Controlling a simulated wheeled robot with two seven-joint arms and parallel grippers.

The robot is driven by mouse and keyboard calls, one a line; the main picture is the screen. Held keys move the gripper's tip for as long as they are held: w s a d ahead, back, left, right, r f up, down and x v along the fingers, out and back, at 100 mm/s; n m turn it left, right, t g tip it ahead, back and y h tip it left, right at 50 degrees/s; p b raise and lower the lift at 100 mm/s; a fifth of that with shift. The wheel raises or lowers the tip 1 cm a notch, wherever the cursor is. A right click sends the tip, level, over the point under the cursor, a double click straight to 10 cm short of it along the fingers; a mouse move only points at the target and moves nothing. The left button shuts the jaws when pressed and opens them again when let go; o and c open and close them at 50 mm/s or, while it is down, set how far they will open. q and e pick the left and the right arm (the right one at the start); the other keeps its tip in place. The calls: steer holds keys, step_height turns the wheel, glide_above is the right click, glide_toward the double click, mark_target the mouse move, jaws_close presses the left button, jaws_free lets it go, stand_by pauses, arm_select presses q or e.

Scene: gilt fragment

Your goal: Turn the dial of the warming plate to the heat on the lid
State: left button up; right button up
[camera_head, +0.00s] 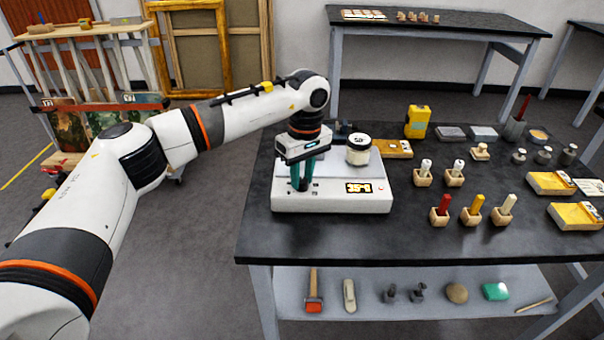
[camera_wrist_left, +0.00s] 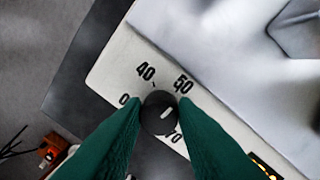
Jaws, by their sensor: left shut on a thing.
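The warming plate (camera_head: 330,204) is a white box at the left end of the dark table; its white front with printed numbers shows in the wrist view (camera_wrist_left: 118,76). A jar with a pale lid (camera_head: 358,142) stands on its right part; the lid's small number looks like 50, not certain. My left gripper (camera_head: 301,186) points down at the plate's front left. In the wrist view its green fingers (camera_wrist_left: 161,104) are shut on the dark round dial (camera_wrist_left: 158,116). The dial's white mark points up and right, roughly toward 50. 40 shows left of it; other numbers are partly hidden.
A yellow device (camera_head: 417,121) and a wooden block (camera_head: 397,149) stand behind and right of the plate. Wooden holders with coloured sticks (camera_head: 440,212) stand to the right. A lower shelf (camera_head: 440,308) carries tools. The table front is clear.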

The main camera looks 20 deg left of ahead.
arm_select(q)
steer(key=o, duration=1)
step_height(320, 180, up, 12)
steer(key=shift+w+d+b, duration=0.2)
steer(key=shift+w+b, duration=0.1)
steer(key=shift+b, duration=0.1)
